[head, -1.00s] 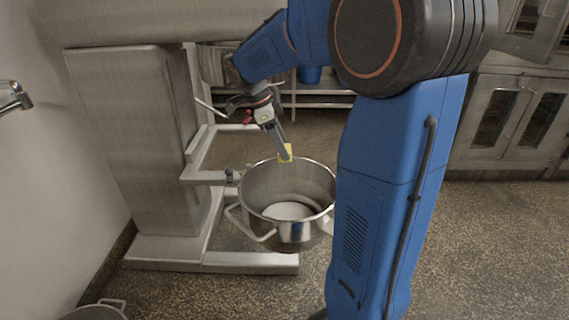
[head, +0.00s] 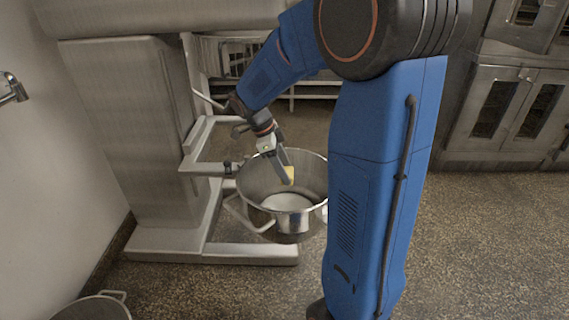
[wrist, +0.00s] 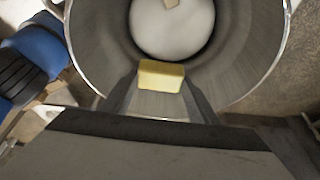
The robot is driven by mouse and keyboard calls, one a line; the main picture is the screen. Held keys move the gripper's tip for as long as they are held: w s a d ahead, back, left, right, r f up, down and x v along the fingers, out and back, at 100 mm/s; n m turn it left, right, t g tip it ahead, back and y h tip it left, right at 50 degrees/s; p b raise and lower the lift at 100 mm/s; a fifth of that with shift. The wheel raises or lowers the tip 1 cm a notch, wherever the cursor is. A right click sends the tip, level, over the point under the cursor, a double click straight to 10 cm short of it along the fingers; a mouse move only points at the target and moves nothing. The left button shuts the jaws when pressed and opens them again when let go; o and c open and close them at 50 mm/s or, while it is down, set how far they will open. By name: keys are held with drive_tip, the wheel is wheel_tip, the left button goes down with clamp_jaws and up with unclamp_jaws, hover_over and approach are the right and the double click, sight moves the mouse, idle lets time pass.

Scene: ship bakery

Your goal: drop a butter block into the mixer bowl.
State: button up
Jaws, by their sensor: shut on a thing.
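The mixer bowl (head: 259,190) is a steel bowl with side handles, held by the mixer's arms. Its inside wall also shows in the wrist view (wrist: 105,40). In the head view the butter block (head: 288,175) is within the bowl's opening, below the far rim and above the white mass.
The big steel mixer (head: 125,130) stands at the left, its base legs (head: 250,254) on the floor around the bowl. Another steel pot (head: 95,309) is at the lower left. Steel ovens (head: 500,115) stand at the right. The speckled floor (head: 480,240) at the right is clear.

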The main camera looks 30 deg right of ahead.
drive_tip(key=shift+f, duration=0.15)
drive_tip(key=o, duration=1.1)
drive_tip(key=shift+o, duration=0.2)
drive_tip(key=v, duration=1.7)
drive_tip(key=shift+r, duration=0.25)
